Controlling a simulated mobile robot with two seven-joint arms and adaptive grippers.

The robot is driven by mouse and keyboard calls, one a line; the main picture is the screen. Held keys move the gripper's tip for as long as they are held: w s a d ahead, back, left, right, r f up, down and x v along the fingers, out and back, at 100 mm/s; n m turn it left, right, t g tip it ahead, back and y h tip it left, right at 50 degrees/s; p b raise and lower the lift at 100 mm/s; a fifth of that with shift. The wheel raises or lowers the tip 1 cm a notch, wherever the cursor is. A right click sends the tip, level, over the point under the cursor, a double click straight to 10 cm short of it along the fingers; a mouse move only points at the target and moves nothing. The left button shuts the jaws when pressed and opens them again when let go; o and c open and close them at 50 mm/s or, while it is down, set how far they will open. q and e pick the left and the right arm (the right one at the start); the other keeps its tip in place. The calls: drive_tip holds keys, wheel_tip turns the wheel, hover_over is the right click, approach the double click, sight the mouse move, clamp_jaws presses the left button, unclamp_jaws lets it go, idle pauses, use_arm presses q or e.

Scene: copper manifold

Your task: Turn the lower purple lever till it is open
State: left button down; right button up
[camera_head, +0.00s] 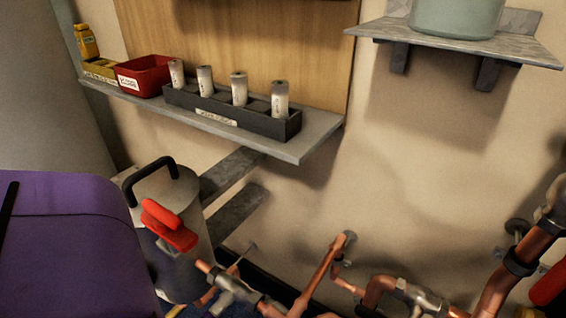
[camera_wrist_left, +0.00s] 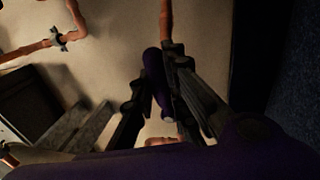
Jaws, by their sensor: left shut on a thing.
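In the left wrist view a dark purple lever (camera_wrist_left: 153,68) stands out against the pale wall, below a copper pipe. My left gripper (camera_wrist_left: 157,88) has its black fingers on either side of the lever and is shut on it. The fingers cover part of the lever, and the picture is dark, so its turn angle is hard to tell. In the head view neither the purple lever nor my gripper fingers show; my large purple arm part fills the lower left. My right gripper is in neither view.
Copper pipes (camera_head: 318,275) with fittings run along the lower right. A red lever (camera_head: 168,226) sits by a grey canister (camera_head: 180,190). A shelf (camera_head: 310,145) holds a red bin (camera_head: 145,76) and a dark rack (camera_head: 215,107) with several white cylinders. Another shelf (camera_head: 520,48) is upper right.

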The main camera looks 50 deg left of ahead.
use_arm(q)
drive_tip(key=c, duration=1.7)
unclamp_jaws()
drive_tip(key=shift+r, duration=0.1)
